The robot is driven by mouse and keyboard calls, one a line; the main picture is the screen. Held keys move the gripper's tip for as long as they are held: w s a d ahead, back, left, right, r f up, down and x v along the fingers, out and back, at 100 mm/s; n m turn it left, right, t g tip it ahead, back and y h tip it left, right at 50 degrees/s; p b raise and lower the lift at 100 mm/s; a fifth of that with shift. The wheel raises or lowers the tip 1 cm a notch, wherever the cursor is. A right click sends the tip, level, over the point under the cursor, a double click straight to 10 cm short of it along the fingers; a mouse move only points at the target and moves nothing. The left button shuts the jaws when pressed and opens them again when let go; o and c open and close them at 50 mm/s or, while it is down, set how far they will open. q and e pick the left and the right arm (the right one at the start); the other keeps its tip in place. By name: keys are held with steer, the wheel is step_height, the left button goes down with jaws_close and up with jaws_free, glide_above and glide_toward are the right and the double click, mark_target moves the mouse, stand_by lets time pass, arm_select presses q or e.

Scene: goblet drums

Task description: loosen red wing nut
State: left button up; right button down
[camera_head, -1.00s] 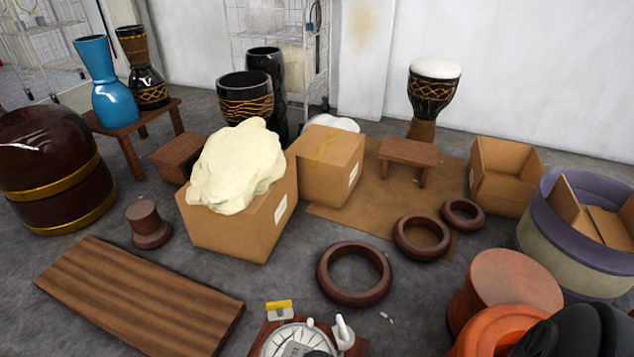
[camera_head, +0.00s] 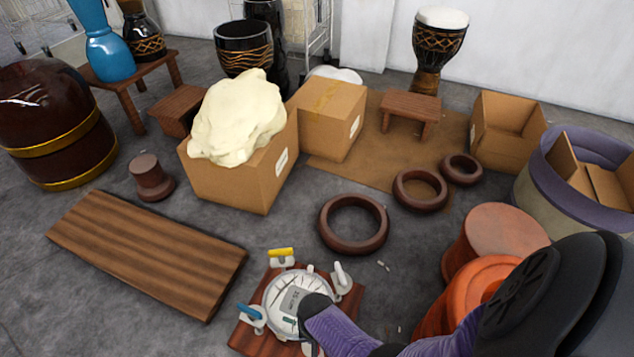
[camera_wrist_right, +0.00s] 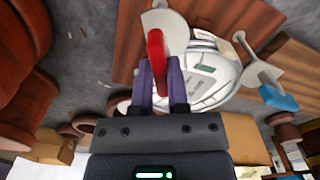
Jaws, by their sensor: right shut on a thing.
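The red wing nut (camera_wrist_right: 155,48) stands upright between the purple fingers of my right gripper (camera_wrist_right: 158,82) in the right wrist view. The gripper is shut on it. A pale round plate (camera_wrist_right: 158,25) lies around it. In the head view my right arm reaches from the lower right to the white round device (camera_head: 286,288) on a reddish wooden board (camera_head: 247,336), and it hides the red wing nut. My left gripper is in neither current view.
A yellow-topped clamp (camera_head: 281,255), a blue wing nut (camera_head: 250,311) and a white clamp (camera_head: 341,275) surround the device. Orange-red drum shapes (camera_head: 505,230) stand close to my right arm. A dark ring (camera_head: 353,224) and a wooden plank (camera_head: 150,255) lie on the floor beyond.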

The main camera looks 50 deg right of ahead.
steer(key=n, duration=0.4)
steer(key=shift+n+p, duration=0.3)
steer(key=shift+p, duration=0.05)
steer(key=n, duration=0.4)
steer(key=shift+n, duration=0.3)
steer(key=n, duration=0.6)
steer(key=shift+n, duration=1.5)
arm_select(q)
steer(key=s, duration=0.3)
steer(key=shift+s+d+f, duration=0.1)
steer(key=shift+s+f, duration=0.05)
steer(key=shift+s, duration=0.05)
arm_select(e)
steer(key=shift+n, duration=1)
